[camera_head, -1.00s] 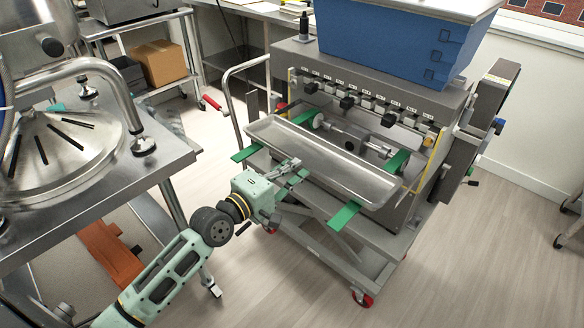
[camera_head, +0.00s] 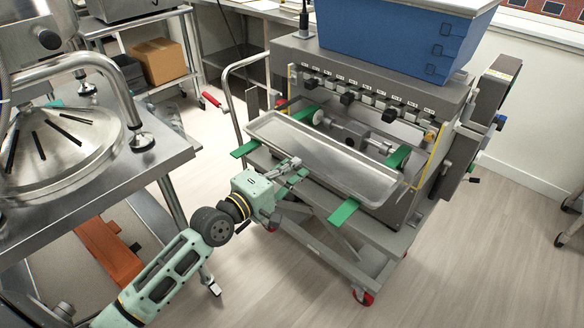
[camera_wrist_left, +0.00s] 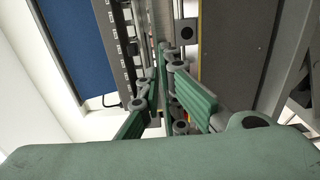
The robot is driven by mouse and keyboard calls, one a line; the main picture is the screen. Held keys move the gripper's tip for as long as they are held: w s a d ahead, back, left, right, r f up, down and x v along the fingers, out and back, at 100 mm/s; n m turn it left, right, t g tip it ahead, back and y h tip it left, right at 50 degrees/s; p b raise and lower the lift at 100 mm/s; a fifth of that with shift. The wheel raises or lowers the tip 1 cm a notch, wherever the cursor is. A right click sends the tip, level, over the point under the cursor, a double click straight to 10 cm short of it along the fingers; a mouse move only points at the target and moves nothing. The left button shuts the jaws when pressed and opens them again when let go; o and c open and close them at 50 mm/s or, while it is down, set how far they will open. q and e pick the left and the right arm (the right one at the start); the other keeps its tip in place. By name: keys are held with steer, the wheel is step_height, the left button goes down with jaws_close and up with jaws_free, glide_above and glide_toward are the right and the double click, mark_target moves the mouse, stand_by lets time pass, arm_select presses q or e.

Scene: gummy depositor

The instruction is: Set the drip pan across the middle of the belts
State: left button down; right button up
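The drip pan (camera_head: 320,155) is a long shallow steel tray in the head view. It lies across the green belts (camera_head: 343,212), covering their middle, with belt ends showing on its near and far sides. I cannot tell if its underside touches them. In the left wrist view the green fingers (camera_wrist_left: 160,75) converge; the pan is hard to make out there. My right gripper is not in view.
The depositor's nozzle row and blue hopper (camera_head: 400,35) stand just behind the pan. The machine's wheeled frame (camera_head: 330,250) is below. A steel table (camera_head: 150,165) with a conical lid stands at the left.

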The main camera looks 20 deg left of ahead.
arm_select(q)
steer(key=shift+s+d+f, duration=0.1)
steer(key=shift+f, duration=0.55)
steer(key=c, duration=1.9)
jaws_free()
steer(key=shift+o, duration=0.2)
steer(key=v, duration=1.2)
steer(key=shift+r, duration=0.25)
